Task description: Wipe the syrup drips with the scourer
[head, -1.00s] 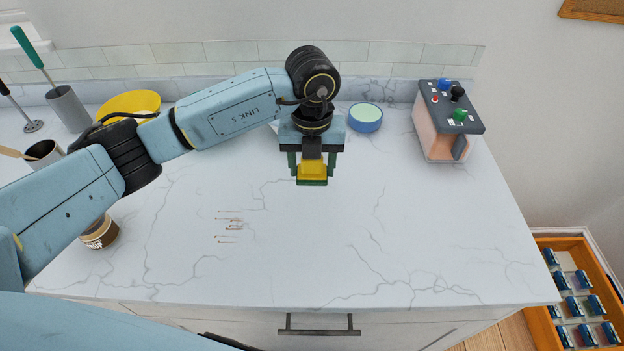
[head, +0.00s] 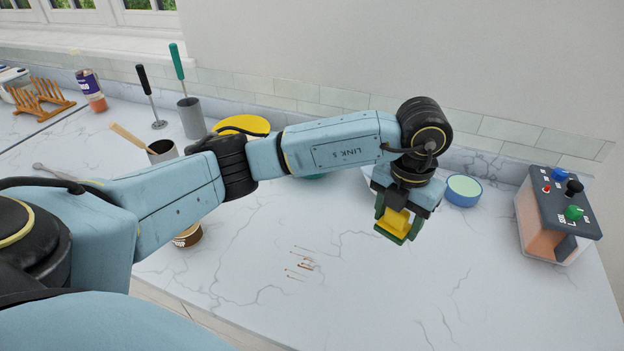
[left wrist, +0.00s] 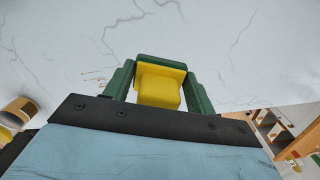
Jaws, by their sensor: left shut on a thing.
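My left gripper (head: 396,224) is shut on the scourer (head: 393,220), a yellow block with a green layer. In the left wrist view the scourer (left wrist: 160,84) sits between the two green fingers. The gripper holds it above the counter, right of and apart from the syrup drips (head: 303,264). The drips are several thin brown-red streaks on the white marbled counter; they also show faintly in the left wrist view (left wrist: 94,77). My right gripper is not in view.
A brown jar (head: 188,236) stands left of the drips, partly behind my arm. A blue-rimmed round dish (head: 463,190) and a control box (head: 558,215) stand to the right. A yellow bowl (head: 243,125) and grey holders (head: 191,117) are behind my arm. The front middle is clear.

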